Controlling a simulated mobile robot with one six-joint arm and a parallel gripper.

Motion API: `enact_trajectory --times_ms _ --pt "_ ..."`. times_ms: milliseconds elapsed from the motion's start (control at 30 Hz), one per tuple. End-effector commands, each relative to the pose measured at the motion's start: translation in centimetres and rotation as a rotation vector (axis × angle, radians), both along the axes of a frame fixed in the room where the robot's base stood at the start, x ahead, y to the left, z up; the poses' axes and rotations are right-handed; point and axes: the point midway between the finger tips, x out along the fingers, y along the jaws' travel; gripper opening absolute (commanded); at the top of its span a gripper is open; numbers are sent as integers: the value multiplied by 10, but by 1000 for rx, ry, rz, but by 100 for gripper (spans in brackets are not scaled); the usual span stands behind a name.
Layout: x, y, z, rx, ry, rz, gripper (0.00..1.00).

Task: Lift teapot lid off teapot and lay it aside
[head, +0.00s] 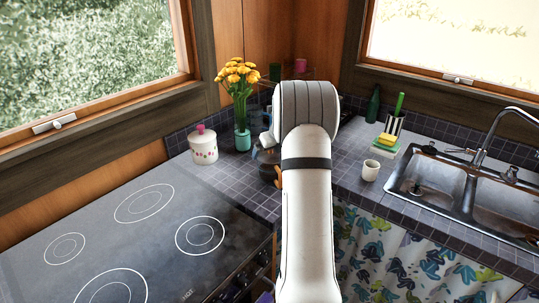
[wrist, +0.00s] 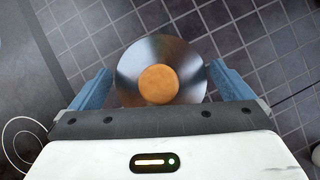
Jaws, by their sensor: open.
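In the wrist view the teapot lid (wrist: 131,72) is a round, shiny metal disc with an orange-brown round knob (wrist: 160,84) in its middle. My gripper (wrist: 160,69) is open, its two blue fingers on either side of the lid and knob, holding nothing. The wrist view does not show how high the fingers are above the lid.
A white canister with a pink knob (head: 203,145) and a green vase of yellow flowers (head: 242,138) stand left of the teapot. A white mug (head: 370,170), sponges (head: 386,146) and the sink (head: 430,181) are to the right. The cooktop (head: 150,240) fills the front left.

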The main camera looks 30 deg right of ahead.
Motion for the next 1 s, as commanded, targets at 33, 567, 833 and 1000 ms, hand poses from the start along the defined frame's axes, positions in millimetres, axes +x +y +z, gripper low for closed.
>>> enact_trajectory --times_ms 33,567,833,1000 --pt "0 0 0 0 0 0 100" --pt "0 1 0 0 0 2 70" --pt "1 1 22 -2 -4 3 70" --pt "1 1 57 -2 -4 3 70"
